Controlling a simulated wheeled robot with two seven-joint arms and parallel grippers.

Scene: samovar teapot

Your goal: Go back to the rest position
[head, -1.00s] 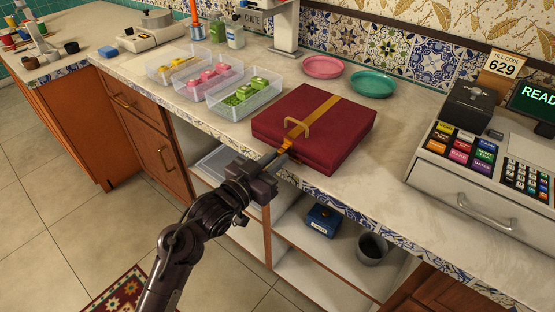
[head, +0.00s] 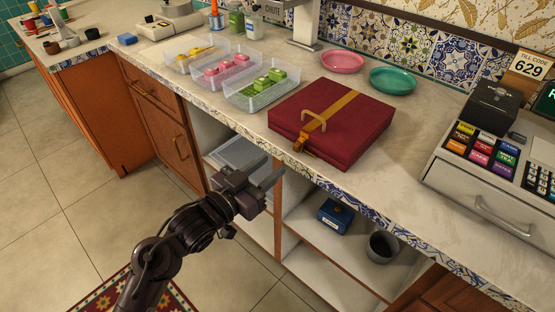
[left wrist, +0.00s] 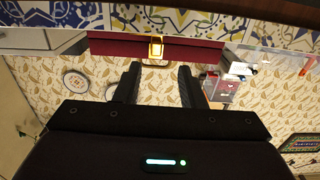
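A dark red case (head: 345,135) with a gold strap and a handle lies flat on the counter. Its brass clasp (head: 305,148) hangs at the front edge, and it also shows in the left wrist view (left wrist: 155,47). My left gripper (head: 272,169) is in front of the counter, below and left of the clasp, apart from the case. In the left wrist view its two fingers (left wrist: 157,85) stand apart with nothing between them. My right gripper is in neither view.
Three clear trays (head: 262,98) of coloured pieces stand left of the case. A till (head: 480,190) is at the right. Pink (head: 342,62) and teal (head: 393,80) plates lie behind. Open shelves below the counter hold a blue box (head: 335,217) and a grey cup (head: 382,246).

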